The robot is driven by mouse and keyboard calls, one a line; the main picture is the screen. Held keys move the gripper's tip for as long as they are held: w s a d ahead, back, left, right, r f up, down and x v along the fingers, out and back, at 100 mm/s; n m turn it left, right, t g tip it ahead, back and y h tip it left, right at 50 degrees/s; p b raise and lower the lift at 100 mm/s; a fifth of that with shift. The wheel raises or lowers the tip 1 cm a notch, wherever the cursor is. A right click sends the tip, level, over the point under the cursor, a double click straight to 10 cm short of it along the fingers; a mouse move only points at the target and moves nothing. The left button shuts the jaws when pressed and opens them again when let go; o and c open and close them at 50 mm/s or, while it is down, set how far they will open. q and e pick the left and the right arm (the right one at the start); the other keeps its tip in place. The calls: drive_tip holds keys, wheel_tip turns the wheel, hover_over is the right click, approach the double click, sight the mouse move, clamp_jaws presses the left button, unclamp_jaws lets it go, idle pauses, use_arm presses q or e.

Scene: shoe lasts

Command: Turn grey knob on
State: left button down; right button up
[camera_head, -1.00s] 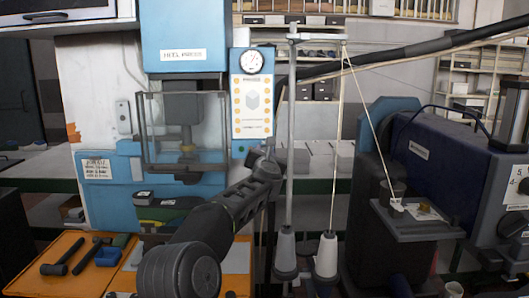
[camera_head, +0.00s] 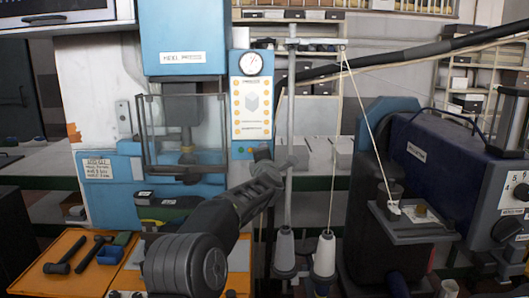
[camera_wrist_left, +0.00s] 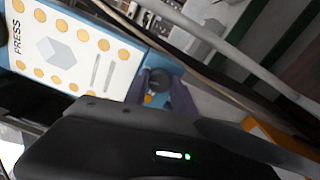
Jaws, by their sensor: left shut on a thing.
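The blue press (camera_head: 182,40) stands at centre left, with a white button panel (camera_head: 252,108) and a round gauge (camera_head: 251,63). The grey knob (camera_wrist_left: 160,78) shows in the left wrist view as a dark round disc on the blue strip beside the panel. My left gripper (camera_head: 263,154) is at the lower right of the panel in the head view. In the wrist view its two fingers (camera_wrist_left: 159,92) stand on either side of the knob, shut on it. In the head view the gripper hides the knob, so its turn angle cannot be told.
A metal pole (camera_head: 290,130) with thread cones (camera_head: 325,255) stands just right of my gripper. A dark blue machine (camera_head: 450,165) fills the right side. Hammers (camera_head: 62,262) and a blue tray (camera_head: 110,255) lie on the orange bench at lower left.

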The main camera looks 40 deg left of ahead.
use_arm(q)
drive_tip(key=shift+m+p, duration=0.4)
drive_tip(key=shift+m, duration=0.9)
drive_tip(key=shift+f, duration=0.1)
drive_tip(key=c, duration=1.3)
unclamp_jaws()
drive_tip(key=shift+c, duration=0.2)
drive_tip(key=b+v, duration=0.3)
drive_tip(key=v, duration=0.4)
drive_tip(key=shift+s+d, duration=0.25)
drive_tip(key=shift+d, duration=0.05)
drive_tip(key=shift+f, duration=0.1)
